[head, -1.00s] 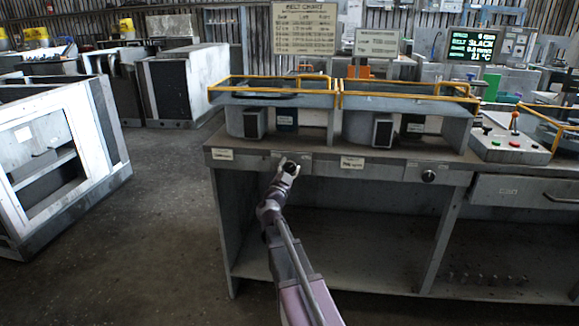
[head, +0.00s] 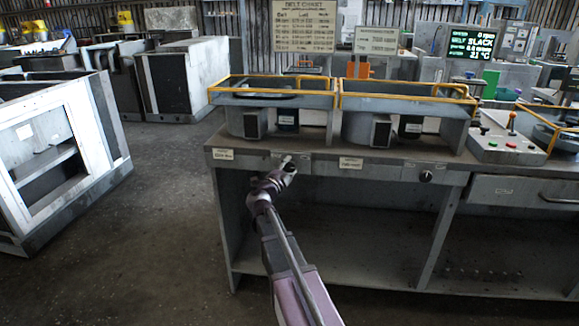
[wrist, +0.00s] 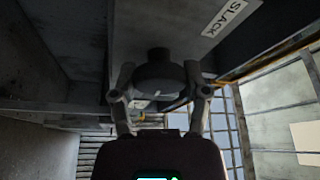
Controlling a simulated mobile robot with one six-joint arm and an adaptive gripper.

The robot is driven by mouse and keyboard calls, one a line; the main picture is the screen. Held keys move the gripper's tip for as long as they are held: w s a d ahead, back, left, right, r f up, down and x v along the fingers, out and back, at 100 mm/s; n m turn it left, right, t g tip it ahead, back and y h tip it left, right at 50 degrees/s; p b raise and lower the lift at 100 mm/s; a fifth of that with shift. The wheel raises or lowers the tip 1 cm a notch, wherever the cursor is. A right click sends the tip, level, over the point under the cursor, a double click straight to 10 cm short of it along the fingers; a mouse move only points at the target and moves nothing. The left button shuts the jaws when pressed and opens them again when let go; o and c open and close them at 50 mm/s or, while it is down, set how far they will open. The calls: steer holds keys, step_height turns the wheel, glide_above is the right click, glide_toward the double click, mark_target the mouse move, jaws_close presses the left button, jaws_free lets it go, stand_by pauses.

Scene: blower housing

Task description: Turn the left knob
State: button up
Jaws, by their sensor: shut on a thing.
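The left knob (wrist: 158,78) is a dark round knob on the bench's front panel, seen between my gripper's fingers in the wrist view. My gripper (wrist: 158,92) is shut on it, one finger on each side. In the head view my gripper (head: 284,170) is at the left part of the front panel and hides most of the knob. The right knob (head: 426,176) is dark and round, on the same panel further right, with nothing touching it.
A label reading SLACK (wrist: 227,14) is beside the knob in the wrist view. The workbench (head: 330,235) has an open lower shelf. Yellow rails (head: 400,97) edge the housings on top. A control box (head: 505,145) stands at right.

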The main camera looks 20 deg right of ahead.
steer(key=shift+w, duration=0.1)
steer(key=o, duration=1.2)
steer(key=shift+c, duration=0.2)
steer(key=shift+f+n+b, duration=0.1)
steer(key=shift+n+b, duration=0.2)
